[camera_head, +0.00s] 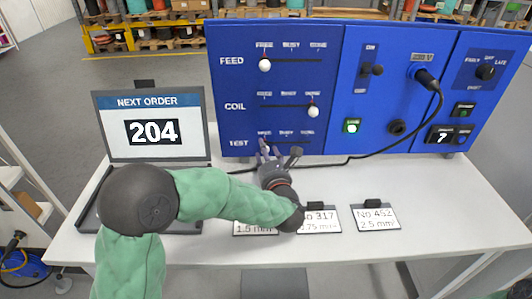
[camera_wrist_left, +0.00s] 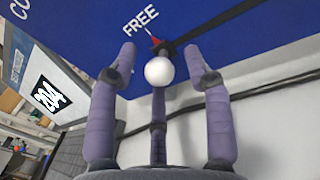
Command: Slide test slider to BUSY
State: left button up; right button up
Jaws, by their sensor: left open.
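The TEST slider's white ball knob (camera_wrist_left: 158,71) shows in the left wrist view by the word FREE (camera_wrist_left: 141,21), at one end of its dark slot. In the head view, the TEST row (camera_head: 293,141) is lowest on the blue panel, and my left gripper largely hides its knob at the left end. My left gripper (camera_head: 270,151) is open, with its purple fingers (camera_wrist_left: 160,75) on both sides of the knob and a third finger below. I cannot tell whether any finger touches it. My right gripper is out of view.
Above are the FEED knob (camera_head: 265,65) at the left end and the COIL knob (camera_head: 313,111) at the right. A black cable (camera_head: 345,160) runs along the white table (camera_head: 425,205). Label cards (camera_head: 376,217) stand in front. A monitor (camera_head: 154,128) reads 204.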

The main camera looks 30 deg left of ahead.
pick_arm(q)
grip_shut()
jog(key=shift+d, duration=0.1)
jog(key=shift+w+d+f+b, duration=0.1)
jog(key=shift+w+d+b, duration=0.2)
jog(key=shift+b, duration=0.15)
jog(key=w+d+b, duration=0.1)
jog(key=d, duration=0.1)
jog(key=w+d+b, duration=0.1)
jog(key=d+b, duration=0.1)
jog(key=shift+w+f, duration=0.1)
jog(key=shift+w+d+b, duration=0.3)
jog(key=shift+d+b, duration=0.15)
jog(key=shift+b, duration=0.1)
grip_release()
